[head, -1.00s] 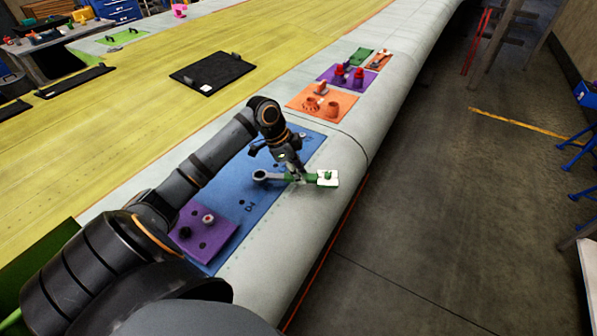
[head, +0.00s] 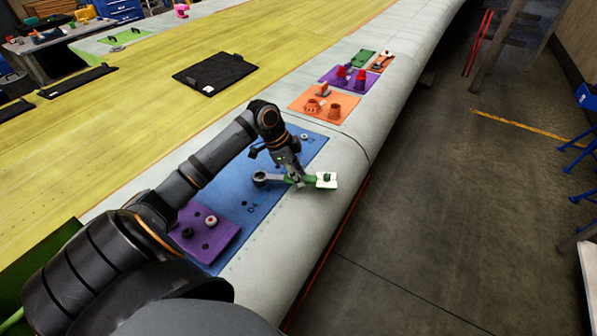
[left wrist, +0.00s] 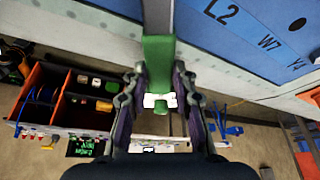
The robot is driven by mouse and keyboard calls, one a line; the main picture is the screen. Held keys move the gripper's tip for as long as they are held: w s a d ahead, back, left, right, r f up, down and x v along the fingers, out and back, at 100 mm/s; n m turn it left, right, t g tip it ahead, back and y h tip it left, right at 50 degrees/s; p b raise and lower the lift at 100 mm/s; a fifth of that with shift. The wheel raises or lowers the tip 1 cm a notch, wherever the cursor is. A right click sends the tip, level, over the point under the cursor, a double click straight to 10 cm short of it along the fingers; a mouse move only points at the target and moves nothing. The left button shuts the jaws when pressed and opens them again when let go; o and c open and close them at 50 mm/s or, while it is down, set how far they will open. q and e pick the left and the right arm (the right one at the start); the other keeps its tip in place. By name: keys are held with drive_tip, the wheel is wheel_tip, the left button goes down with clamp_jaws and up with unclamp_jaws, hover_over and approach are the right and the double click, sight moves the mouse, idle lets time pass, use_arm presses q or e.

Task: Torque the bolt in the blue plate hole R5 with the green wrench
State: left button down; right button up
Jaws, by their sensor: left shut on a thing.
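My left gripper (head: 293,177) is shut on the green wrench (head: 308,181) and holds it over the right edge of the blue plate (head: 262,212). The wrench's dark ring head (head: 260,178) points left over the plate; its green handle ends in a white tag on the right. In the left wrist view the green handle (left wrist: 158,60) lies between the two fingers (left wrist: 160,105), and its grey shaft runs up out of view. The blue plate (left wrist: 235,30) shows there with the marks L2 and W7. I cannot make out R5 or its bolt. My right gripper is not in view.
A purple plate (head: 220,240) with small round parts lies at the near end of the blue plate. Beyond it are an orange plate (head: 345,100) with orange parts and another purple plate (head: 330,76) with red parts. A black mat (head: 213,72) lies on the yellow wing surface.

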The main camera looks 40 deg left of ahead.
sight(298, 201)
use_arm(q)
drive_tip(key=shift+d+f, duration=0.1)
drive_tip(key=shift+f, duration=0.45)
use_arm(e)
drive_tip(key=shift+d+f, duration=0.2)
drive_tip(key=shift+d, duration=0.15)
use_arm(q)
drive_tip(key=shift+s, duration=0.1)
drive_tip(key=shift+s+d+f+m+g, duration=0.1)
drive_tip(key=shift+s+d+m+g, duration=0.1)
drive_tip(key=shift+s+m, duration=0.3)
drive_tip(key=shift+s+d+f+m+g, duration=0.1)
drive_tip(key=shift+s+d+m+g, duration=0.1)
drive_tip(key=shift+s+m, duration=0.25)
drive_tip(key=shift+s+d+m, duration=0.1)
drive_tip(key=shift+m, duration=0.15)
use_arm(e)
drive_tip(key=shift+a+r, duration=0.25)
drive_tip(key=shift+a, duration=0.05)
use_arm(q)
drive_tip(key=shift+s+d+f+m+g+h+p, duration=0.1)
drive_tip(key=shift+s+d+m+g+h+p, duration=0.1)
drive_tip(key=shift+s+m, duration=0.3)
drive_tip(key=shift+s+d+f+m+g+h+p, duration=0.1)
drive_tip(key=shift+s+m+g, duration=0.1)
drive_tip(key=shift+s+m, duration=0.45)
drive_tip(key=shift+m, duration=0.05)
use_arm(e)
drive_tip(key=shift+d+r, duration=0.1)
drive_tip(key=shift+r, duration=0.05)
